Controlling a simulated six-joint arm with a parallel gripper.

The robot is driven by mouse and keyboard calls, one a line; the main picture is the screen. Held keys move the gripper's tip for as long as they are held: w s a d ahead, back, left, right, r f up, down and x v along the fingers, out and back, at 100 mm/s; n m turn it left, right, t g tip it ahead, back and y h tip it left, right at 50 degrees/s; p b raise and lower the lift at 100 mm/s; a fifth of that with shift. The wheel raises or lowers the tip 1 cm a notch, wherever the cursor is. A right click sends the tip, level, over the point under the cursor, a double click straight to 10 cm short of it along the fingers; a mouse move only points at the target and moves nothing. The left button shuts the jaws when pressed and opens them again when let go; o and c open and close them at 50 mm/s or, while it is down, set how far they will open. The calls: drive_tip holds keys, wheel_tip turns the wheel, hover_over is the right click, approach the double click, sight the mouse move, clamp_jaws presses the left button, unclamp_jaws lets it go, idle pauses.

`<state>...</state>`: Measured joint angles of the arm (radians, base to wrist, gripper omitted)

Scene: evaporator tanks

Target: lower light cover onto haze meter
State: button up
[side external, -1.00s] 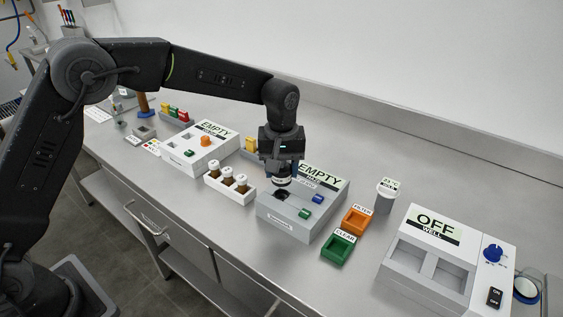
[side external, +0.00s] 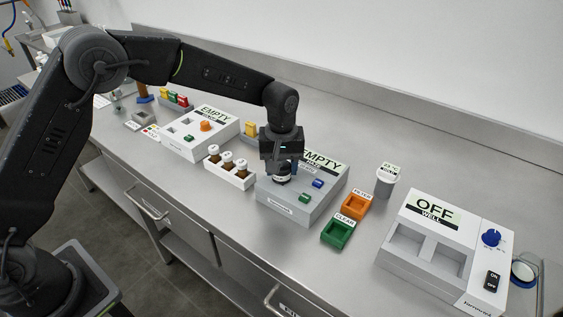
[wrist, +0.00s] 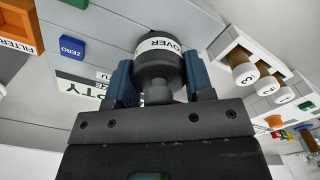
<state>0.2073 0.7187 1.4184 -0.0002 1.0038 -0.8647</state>
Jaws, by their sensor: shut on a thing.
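The haze meter (side external: 283,205) is a grey box with an "EMPTY" display (side external: 322,160), a blue button (side external: 318,184) and a green button (side external: 304,198). My gripper (side external: 283,166) is above its left part, pointing down. In the wrist view, the gripper's blue fingers (wrist: 158,75) are shut on the black light cover (wrist: 158,68), which has a white "COVER" label. The cover also shows below the gripper in the side view (side external: 283,179). It looks upright, at or just above the meter's top. The dark opening under it is hidden, and I cannot tell whether they touch.
A white rack of brown bottles (side external: 230,175) stands close on the left. An orange filter tray (side external: 353,207), a green clear tray (side external: 338,234) and a lidded cup (side external: 386,182) stand on the right. A white "OFF" well unit (side external: 435,212) is farther right.

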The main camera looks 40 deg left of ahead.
idle(0.3)
drive_tip(key=o, duration=1)
wheel_tip(320, 180, up, 13)
drive_tip(key=shift+f, duration=0.15)
drive_tip(key=shift+r, duration=0.55)
